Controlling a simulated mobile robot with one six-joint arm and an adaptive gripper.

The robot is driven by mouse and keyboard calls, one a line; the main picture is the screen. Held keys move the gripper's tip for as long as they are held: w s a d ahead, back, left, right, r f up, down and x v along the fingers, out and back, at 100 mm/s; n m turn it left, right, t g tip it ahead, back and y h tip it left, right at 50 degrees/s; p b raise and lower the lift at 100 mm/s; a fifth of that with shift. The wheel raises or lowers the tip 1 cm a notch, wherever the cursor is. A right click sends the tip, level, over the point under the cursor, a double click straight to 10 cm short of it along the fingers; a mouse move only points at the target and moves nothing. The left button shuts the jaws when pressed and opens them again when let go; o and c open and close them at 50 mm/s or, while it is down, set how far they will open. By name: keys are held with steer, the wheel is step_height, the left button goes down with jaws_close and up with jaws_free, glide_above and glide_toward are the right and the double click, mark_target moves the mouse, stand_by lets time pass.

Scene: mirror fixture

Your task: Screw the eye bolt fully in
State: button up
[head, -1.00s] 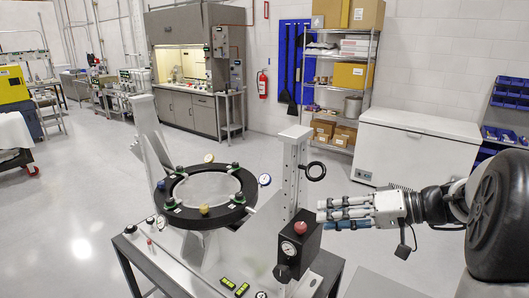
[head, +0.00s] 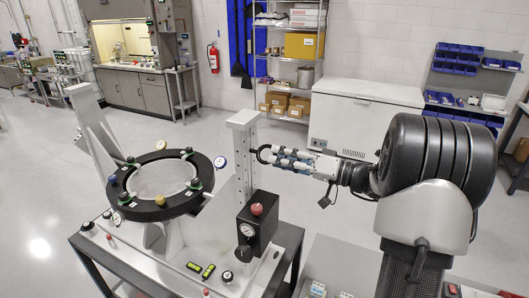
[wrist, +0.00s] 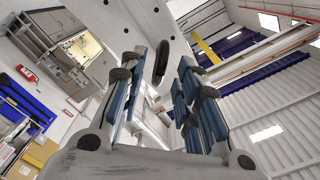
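The eye bolt is a black ring (head: 264,153) on the right side of the upright grey post (head: 243,170). My gripper (head: 276,157) comes in from the right, its fingertips at the ring and partly covering it. In the wrist view the ring (wrist: 161,62) shows nearly edge-on between the two finger sets of my gripper (wrist: 172,70), with a gap visible on both sides. The gripper is open. The bolt's shank is hidden, so I cannot tell how deep it sits.
A black box with a red knob and gauge (head: 257,222) stands below my gripper. The black ring mount (head: 160,214) is to the left on the bench (head: 150,262). A white chest (head: 360,115) stands behind. The floor between is clear.

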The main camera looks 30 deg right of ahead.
mark_target(258, 152)
steer(key=x, duration=0.5)
steer(key=shift+w+a, duration=0.1)
steer(key=shift+w, duration=0.05)
steer(key=shift+c, duration=0.5)
jaws_close()
